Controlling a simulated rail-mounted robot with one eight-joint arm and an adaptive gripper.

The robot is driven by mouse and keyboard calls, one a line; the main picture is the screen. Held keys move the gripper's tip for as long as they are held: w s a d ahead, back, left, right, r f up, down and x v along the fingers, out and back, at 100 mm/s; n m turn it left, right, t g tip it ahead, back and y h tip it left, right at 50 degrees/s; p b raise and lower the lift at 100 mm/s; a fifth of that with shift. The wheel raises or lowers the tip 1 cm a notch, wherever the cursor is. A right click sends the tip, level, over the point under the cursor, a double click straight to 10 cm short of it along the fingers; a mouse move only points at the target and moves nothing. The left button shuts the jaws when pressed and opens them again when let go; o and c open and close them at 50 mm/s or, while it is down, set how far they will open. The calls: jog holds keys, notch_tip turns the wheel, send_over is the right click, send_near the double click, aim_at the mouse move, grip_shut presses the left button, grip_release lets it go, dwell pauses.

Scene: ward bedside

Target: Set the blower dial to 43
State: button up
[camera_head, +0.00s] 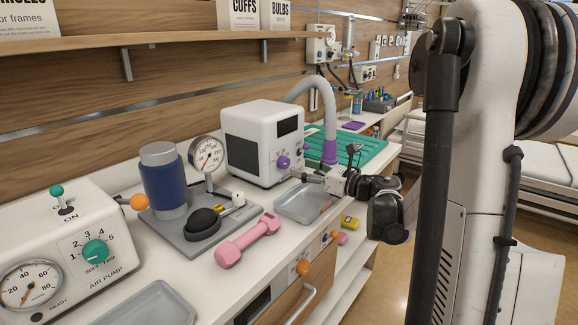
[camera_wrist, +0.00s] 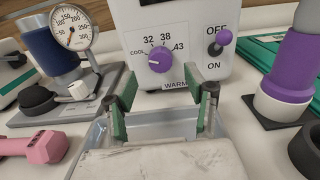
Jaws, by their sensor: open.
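The white blower box (camera_head: 264,142) stands on the counter, with a grey hose behind it. Its purple dial (camera_wrist: 161,60) is on the front panel, also in the head view (camera_head: 283,162). A small pale mark seems to show on the dial's left side, but I cannot tell the setting surely. My gripper (camera_wrist: 168,88) is open and empty, facing the panel, its fingers apart below and in front of the dial, not touching it. It also shows in the head view (camera_head: 309,177).
A purple-tipped OFF/ON switch (camera_wrist: 225,38) sits right of the dial, tipped toward OFF. A clear tray (camera_head: 307,203) lies under my gripper. The purple hose end (camera_wrist: 290,68) stands at right. The gauge (camera_head: 206,155) and pink dumbbell (camera_head: 247,240) are left.

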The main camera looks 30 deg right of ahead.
aim_at(287, 163)
jog(key=x, duration=0.5)
jog(key=shift+w+a+b, duration=0.15)
jog(key=shift+w+b, duration=0.15)
jog(key=shift+w, duration=0.05)
jog(key=c, duration=1.1)
